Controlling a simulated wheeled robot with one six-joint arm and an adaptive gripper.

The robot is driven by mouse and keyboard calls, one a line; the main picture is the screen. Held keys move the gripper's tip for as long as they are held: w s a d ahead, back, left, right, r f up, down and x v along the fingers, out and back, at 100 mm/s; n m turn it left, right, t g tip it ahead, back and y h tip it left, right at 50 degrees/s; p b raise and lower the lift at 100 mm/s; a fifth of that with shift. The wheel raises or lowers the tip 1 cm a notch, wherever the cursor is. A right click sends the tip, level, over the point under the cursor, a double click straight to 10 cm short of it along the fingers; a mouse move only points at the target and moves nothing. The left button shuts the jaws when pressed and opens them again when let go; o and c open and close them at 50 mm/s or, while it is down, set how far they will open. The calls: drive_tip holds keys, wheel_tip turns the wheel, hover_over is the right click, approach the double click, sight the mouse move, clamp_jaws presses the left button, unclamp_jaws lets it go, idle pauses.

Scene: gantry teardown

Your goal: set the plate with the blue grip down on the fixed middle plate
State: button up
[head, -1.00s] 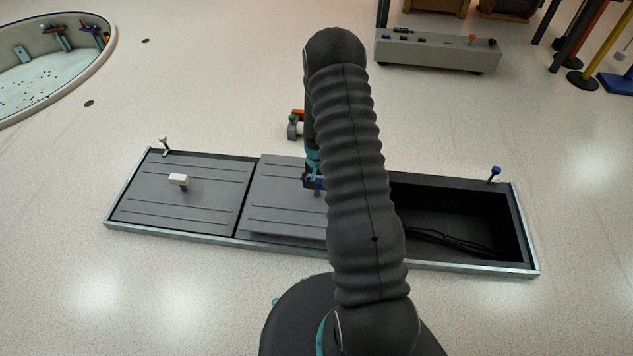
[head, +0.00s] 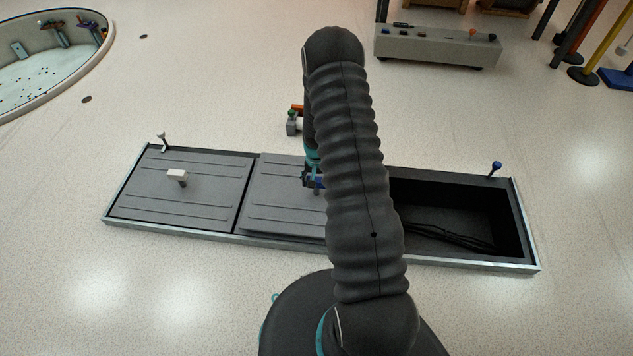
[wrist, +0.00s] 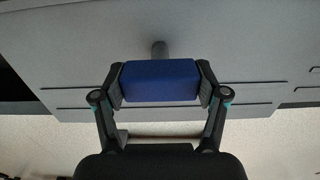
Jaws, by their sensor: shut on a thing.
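The grey ribbed plate with the blue grip (head: 280,200) is over the middle of the long metal-edged frame, partly hidden by my arm. Its blue grip (wrist: 160,81) stands on a short post and fills the space between my fingers in the wrist view. My gripper (head: 314,181) is shut on the blue grip. The held plate lies roughly level over the fixed middle plate, which it mostly covers. A ribbed surface at the right of the wrist view (wrist: 297,98) may be part of that fixed plate. I cannot tell whether the two plates touch.
A grey plate with a white grip (head: 177,176) covers the left bay. The right bay (head: 450,215) is open and dark, with cables inside. A white-topped post (head: 162,141) and a blue-topped post (head: 495,168) stand at the far edge. A grey control box (head: 437,47) stands behind.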

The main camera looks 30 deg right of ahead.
drive_tip(key=shift+f, duration=0.15)
idle(0.5)
drive_tip(key=shift+f+b, duration=0.75)
drive_tip(key=shift+b, duration=0.05)
drive_tip(key=shift+f, duration=0.15)
idle(0.3)
drive_tip(key=o, duration=1.9)
drive_tip(key=shift+c, duration=0.2)
wheel_tip(320, 180, up, 12)
